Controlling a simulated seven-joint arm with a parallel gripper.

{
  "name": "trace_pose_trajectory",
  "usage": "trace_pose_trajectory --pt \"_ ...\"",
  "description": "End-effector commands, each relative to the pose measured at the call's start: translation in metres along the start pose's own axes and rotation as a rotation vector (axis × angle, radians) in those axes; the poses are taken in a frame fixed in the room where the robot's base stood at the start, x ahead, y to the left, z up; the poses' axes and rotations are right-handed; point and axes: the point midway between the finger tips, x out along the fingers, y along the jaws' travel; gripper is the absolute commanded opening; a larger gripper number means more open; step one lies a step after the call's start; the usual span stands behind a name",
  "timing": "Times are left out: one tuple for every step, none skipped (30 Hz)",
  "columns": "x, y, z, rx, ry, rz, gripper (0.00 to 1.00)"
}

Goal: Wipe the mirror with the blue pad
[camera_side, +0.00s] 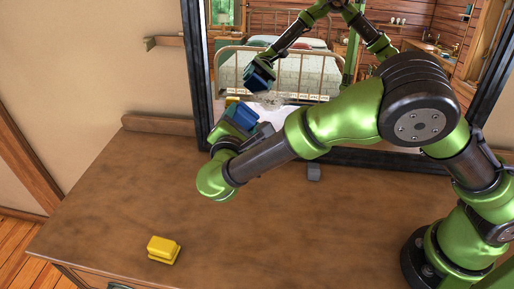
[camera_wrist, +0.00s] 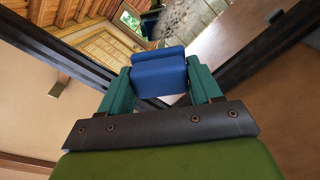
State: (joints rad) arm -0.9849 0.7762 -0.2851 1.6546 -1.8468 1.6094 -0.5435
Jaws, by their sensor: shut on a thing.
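The blue pad (camera_side: 241,112) is held in front of the lower left part of the mirror glass (camera_side: 320,85). My gripper (camera_side: 232,128) is shut on it; in the wrist view the pad (camera_wrist: 159,73) sits between the two teal fingers of my gripper (camera_wrist: 162,84). The pad and its reflection stand apart in the side view, so it appears clear of the glass. A pale grey smudge (camera_side: 268,102) marks the glass just right of the pad; the smudge also shows in the wrist view (camera_wrist: 183,22). My arm hides part of the mirror's lower area.
The mirror's dark frame (camera_side: 197,70) stands at the back of the brown wooden dresser top (camera_side: 110,190). A yellow block (camera_side: 163,250) lies near the front left edge. The middle of the top is clear. The bed and second arm are reflections.

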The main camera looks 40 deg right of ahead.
Motion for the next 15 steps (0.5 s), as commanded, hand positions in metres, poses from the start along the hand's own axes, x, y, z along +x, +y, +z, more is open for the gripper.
trace_pose_trajectory --pt "0.002 0.002 0.0 -0.001 -0.004 0.008 0.39" --pt "0.004 0.003 0.0 -0.001 -0.005 0.011 0.39" --pt "0.006 0.004 0.0 -0.001 -0.006 0.012 0.39" --pt "0.008 0.004 0.0 -0.001 -0.006 0.012 0.39" --pt "0.011 0.004 0.0 0.0 -0.005 0.011 0.39" --pt "0.014 0.004 0.0 0.0 -0.005 0.011 0.39" --pt "0.018 0.004 0.001 0.001 -0.006 0.011 0.39" --pt "0.021 0.004 0.001 0.001 -0.006 0.01 0.39" --pt "0.025 0.004 0.001 0.001 -0.006 0.01 0.39" --pt "0.029 0.004 0.001 0.0 -0.005 0.01 0.39" --pt "0.032 0.004 0.001 0.0 -0.005 0.01 0.39" --pt "0.036 0.004 0.001 0.001 -0.006 0.009 0.39" --pt "0.039 0.004 0.001 0.001 -0.006 0.009 0.39" --pt "0.042 0.004 0.001 0.001 -0.005 0.009 0.39" --pt "0.045 0.004 0.001 0.002 -0.005 0.009 0.39"
